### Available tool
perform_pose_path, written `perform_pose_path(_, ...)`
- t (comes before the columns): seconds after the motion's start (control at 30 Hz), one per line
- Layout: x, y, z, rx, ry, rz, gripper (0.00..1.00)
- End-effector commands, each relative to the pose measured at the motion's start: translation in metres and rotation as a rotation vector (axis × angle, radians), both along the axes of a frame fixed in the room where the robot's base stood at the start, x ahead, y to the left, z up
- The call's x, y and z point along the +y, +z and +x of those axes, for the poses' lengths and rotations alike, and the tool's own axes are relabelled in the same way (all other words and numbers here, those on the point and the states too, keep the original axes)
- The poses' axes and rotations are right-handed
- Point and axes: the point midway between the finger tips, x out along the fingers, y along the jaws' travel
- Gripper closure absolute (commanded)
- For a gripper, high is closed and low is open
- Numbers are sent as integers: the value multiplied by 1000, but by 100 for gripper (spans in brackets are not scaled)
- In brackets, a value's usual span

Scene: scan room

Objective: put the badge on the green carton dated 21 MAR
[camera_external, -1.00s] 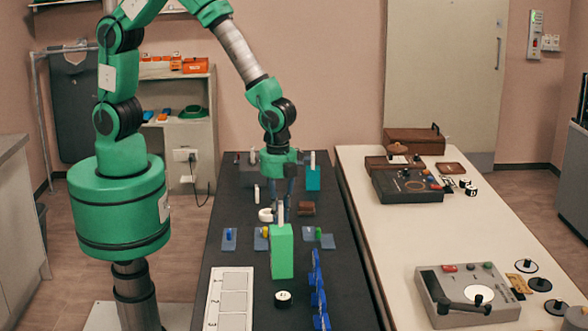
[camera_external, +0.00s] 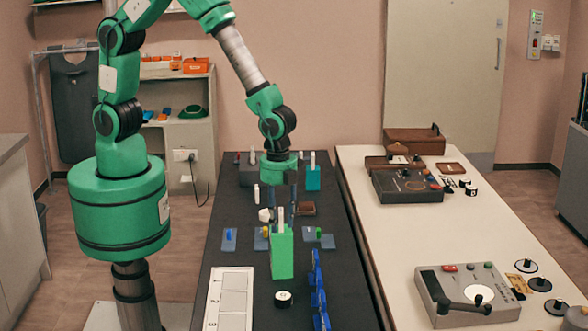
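The green carton (camera_external: 282,254) stands upright on the dark table, with a narrow white upright piece (camera_external: 281,217) at its top. No date can be read on it at this size. My gripper (camera_external: 281,211) points down just behind and above the carton's top, partly hidden by it. Whether its fingers are open or closed on something is not clear. A small white object (camera_external: 265,215) shows at the left of the fingers, and I cannot tell whether it touches them. I cannot pick out the badge with certainty.
A white panel with numbered boxes (camera_external: 229,299) lies at the front left. A blue upright rack (camera_external: 318,292) stands right of the carton, and a small black-and-white round item (camera_external: 283,298) lies in front. Blue plates (camera_external: 229,239) flank the carton. The pale table (camera_external: 392,262) holds devices.

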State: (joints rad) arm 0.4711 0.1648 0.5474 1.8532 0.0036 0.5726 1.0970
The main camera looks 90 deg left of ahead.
Motion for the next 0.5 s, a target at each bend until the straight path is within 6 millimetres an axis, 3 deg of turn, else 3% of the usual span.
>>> perform_pose_path(0.27,0,9,0,-1,0,-1,64)
perform_pose_path(0.5,0,38,1,-3,0,-1,64)
